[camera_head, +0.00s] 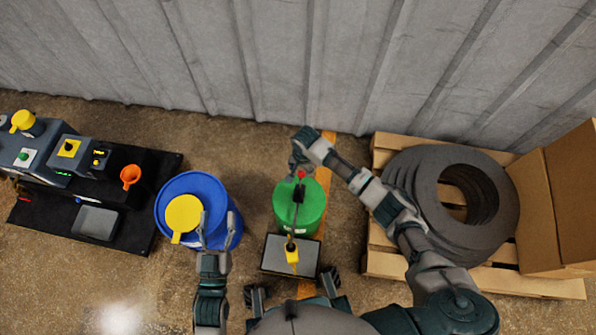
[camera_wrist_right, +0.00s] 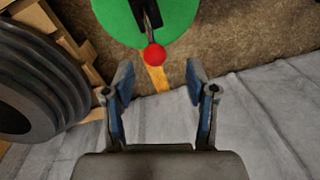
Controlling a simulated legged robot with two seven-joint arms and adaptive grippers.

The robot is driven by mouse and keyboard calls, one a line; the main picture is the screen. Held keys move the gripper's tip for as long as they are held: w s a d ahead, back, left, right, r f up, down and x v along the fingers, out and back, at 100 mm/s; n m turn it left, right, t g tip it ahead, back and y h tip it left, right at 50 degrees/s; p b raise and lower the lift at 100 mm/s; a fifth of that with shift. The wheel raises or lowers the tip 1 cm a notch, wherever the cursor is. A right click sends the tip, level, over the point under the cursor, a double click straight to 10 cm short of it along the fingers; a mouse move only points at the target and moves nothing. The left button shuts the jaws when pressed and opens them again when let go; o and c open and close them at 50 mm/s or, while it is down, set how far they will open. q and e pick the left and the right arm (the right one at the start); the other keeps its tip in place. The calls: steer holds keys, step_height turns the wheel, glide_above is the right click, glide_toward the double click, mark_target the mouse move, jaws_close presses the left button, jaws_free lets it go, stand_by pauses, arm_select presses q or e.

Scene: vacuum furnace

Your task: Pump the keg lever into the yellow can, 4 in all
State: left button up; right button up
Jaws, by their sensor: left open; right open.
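The green keg (camera_head: 312,208) stands on the floor near the middle of the head view. Its dark lever (camera_head: 298,194) ends in a red knob (camera_head: 301,174), which also shows in the right wrist view (camera_wrist_right: 154,55). My right gripper (camera_head: 299,161) is open at the wall side of the knob. In the right wrist view its fingers (camera_wrist_right: 157,83) are apart, with the knob just beyond their tips. A small yellow can (camera_head: 292,257) sits on a dark stand in front of the keg. My left gripper (camera_head: 216,217) is open and empty over the blue barrel.
A larger yellow vessel (camera_head: 183,213) is on the blue barrel (camera_head: 182,183). A machine and orange funnel (camera_head: 131,174) are at left. Dark rings (camera_head: 400,177) lie on a pallet (camera_head: 390,262) at right, near my right arm. A corrugated wall (camera_head: 300,70) closes the back.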

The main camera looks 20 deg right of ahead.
mark_target(303, 173)
steer(key=f, duration=0.1)
steer(key=d+f+b, duration=0.1)
steer(key=f, duration=0.3)
steer(key=shift+d+b, duration=0.25)
steer(key=shift+b, duration=0.1)
steer(key=shift+w+f, duration=0.1)
steer(key=shift+f, duration=0.05)
steer(key=shift+a, duration=0.7)
steer(key=shift+d, duration=0.2)
steer(key=c, duration=0.6)
steer(key=shift+d, duration=0.2)
steer(key=c, duration=0.5)
arm_select(q)
steer(key=r+t, duration=0.1)
steer(key=s+d+r+t, duration=0.1)
steer(key=r+t, duration=0.1)
steer(key=s+r+t, duration=0.1)
steer(key=r, duration=0.1)
steer(key=shift+d+r+t+h, duration=0.1)
steer(key=shift+d+t+h, duration=0.15)
steer(key=shift+t+h, duration=0.05)
arm_select(e)
steer(key=shift+d, duration=0.15)
